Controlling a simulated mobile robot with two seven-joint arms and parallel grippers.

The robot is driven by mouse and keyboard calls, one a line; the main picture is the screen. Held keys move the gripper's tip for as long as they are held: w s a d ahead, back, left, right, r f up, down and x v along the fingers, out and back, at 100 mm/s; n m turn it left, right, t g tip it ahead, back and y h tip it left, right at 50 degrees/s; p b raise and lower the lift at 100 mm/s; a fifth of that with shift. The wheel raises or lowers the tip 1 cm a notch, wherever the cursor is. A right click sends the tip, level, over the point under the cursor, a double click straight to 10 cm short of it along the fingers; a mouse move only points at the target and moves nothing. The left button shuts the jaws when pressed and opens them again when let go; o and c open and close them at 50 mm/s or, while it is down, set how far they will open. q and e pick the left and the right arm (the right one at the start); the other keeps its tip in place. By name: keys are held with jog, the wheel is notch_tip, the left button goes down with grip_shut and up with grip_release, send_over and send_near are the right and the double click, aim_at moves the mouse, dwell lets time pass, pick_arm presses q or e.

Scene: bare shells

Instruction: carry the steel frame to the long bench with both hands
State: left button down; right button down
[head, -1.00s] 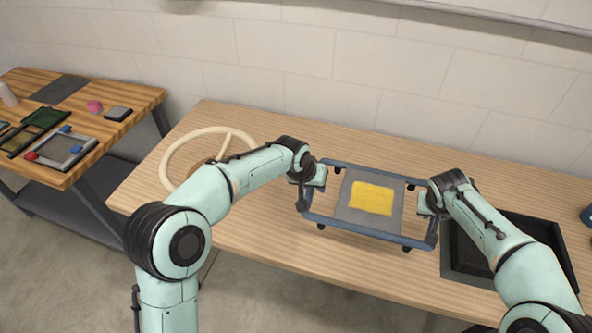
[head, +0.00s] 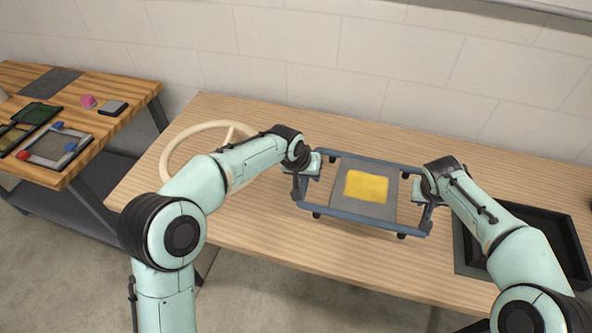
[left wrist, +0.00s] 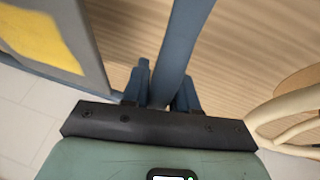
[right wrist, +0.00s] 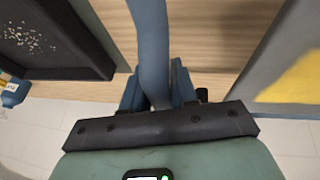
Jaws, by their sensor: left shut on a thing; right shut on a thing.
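The steel frame (head: 365,217) is a blue-grey rectangle with small dark feet. A grey panel with a yellow patch (head: 366,186) sits inside its outline. The frame is over the long pale-wood bench (head: 262,232), roughly level; I cannot tell the gap beneath its feet. My left gripper (head: 301,187) is shut on the frame's left bar, which runs between its fingers in the left wrist view (left wrist: 172,60). My right gripper (head: 427,207) is shut on the right bar, also seen in the right wrist view (right wrist: 153,50). The fingertips are partly hidden.
A cream ring with a spoke (head: 172,150) lies on the bench behind my left arm. A black tray (head: 470,262) lies right of the frame, partly behind my right arm. A separate wooden table (head: 118,120) at left holds small items. A tiled wall stands behind.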

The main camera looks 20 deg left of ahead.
aim_at(426, 206)
pick_arm(q)
jog(key=shift+f, duration=0.1)
pick_arm(e)
jog(key=shift+f, duration=0.1)
